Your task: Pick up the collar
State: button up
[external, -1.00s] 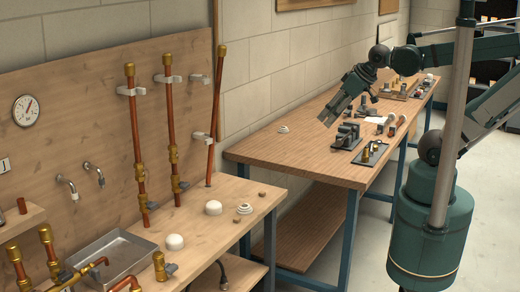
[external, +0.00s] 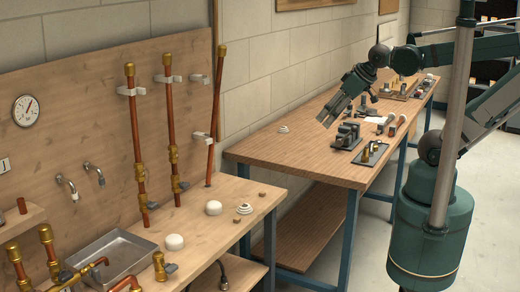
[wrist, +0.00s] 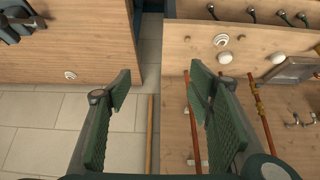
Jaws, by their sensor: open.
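Two small white stepped rings look like collars, and I cannot tell which one the task means. One ring (external: 284,129) lies on the far workbench near the wall; it also shows at the left in the wrist view (wrist: 70,75). The other ring (external: 245,208) lies on the near bench by its right end; it shows at upper right in the wrist view (wrist: 221,40). My gripper (external: 328,118) hangs above the far workbench, to the right of the ring there. In the wrist view my gripper (wrist: 160,84) is open, with nothing between its fingers.
Two white domes (external: 213,207) (external: 175,242) lie on the near bench beside upright copper pipes (external: 172,130) and a metal tray (external: 108,257). A dark vise-like fixture (external: 347,135) and a plate with brass fittings (external: 370,154) stand on the far workbench (external: 290,155). A gap separates the benches.

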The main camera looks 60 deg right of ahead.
jog(key=w+d+r+g+p, duration=0.1)
jog(key=w+d+r, duration=0.25)
jog(key=w, duration=0.45)
jog(key=w+d+r+g, duration=0.1)
jog(key=w+d+r, duration=0.2)
jog(key=w+d, duration=0.3)
jog(key=m+g+p, duration=0.2)
jog(key=g+p, duration=0.2)
jog(key=g, duration=0.1)
send_over(284, 130)
notch_tip(284, 130, down, 24)
jog(key=shift+w+d+f, duration=0.25)
jog(key=shift+d, duration=0.15)
jog(key=shift+w+d+f, duration=0.2)
jog(key=shift+d, duration=0.2)
jog(key=shift+f, duration=0.1)
jog(key=shift+f, duration=1.2)
